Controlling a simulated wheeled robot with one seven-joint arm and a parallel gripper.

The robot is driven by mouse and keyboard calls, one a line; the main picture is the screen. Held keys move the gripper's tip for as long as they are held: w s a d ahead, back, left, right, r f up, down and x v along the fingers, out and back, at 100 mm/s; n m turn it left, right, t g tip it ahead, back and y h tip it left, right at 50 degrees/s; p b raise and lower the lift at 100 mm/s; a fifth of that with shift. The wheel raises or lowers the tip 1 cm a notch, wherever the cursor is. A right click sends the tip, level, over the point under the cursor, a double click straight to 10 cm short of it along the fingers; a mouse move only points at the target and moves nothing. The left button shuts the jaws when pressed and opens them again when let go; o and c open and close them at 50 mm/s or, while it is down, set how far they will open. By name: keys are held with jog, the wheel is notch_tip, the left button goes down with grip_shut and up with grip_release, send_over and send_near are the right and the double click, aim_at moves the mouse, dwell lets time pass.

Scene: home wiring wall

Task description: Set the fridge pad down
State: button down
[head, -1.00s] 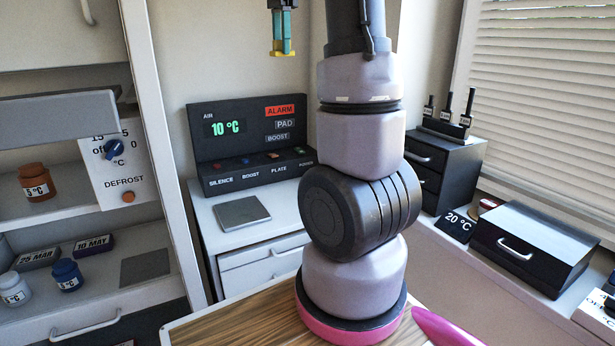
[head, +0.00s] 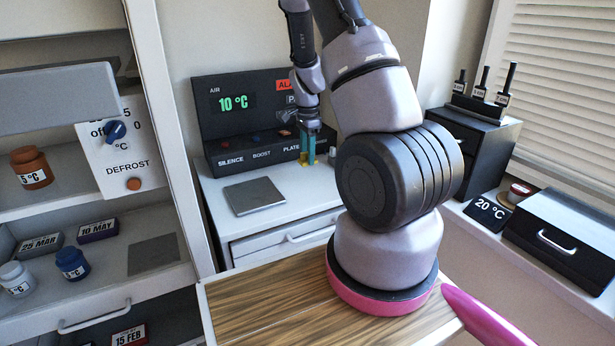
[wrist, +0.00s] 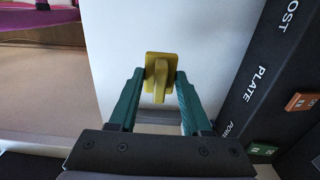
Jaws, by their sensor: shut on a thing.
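The fridge pad, a yellow square plate with a raised grip (wrist: 158,70), is between my gripper's teal fingers in the wrist view. My gripper (wrist: 157,90) is shut on its grip. In the head view my gripper (head: 310,145) points down at the right end of the control panel, over the white counter, with the yellow pad (head: 306,162) at its tips. The pad is at or just above the counter top; I cannot tell whether it touches. A grey square plate (head: 254,196) lies flat on the counter to the left, apart from the pad.
The black control panel (head: 228,140) reads 10 °C and stands close behind my gripper. The open fridge (head: 155,255) with jars and date blocks is at the left. Bare counter lies around the grey plate.

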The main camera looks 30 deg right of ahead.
aim_at(307, 181)
jog(key=shift+f, duration=3.35)
jog(key=shift+f, duration=0.2)
jog(key=shift+c, duration=1.8)
grip_release()
jog(key=shift+r, duration=0.15)
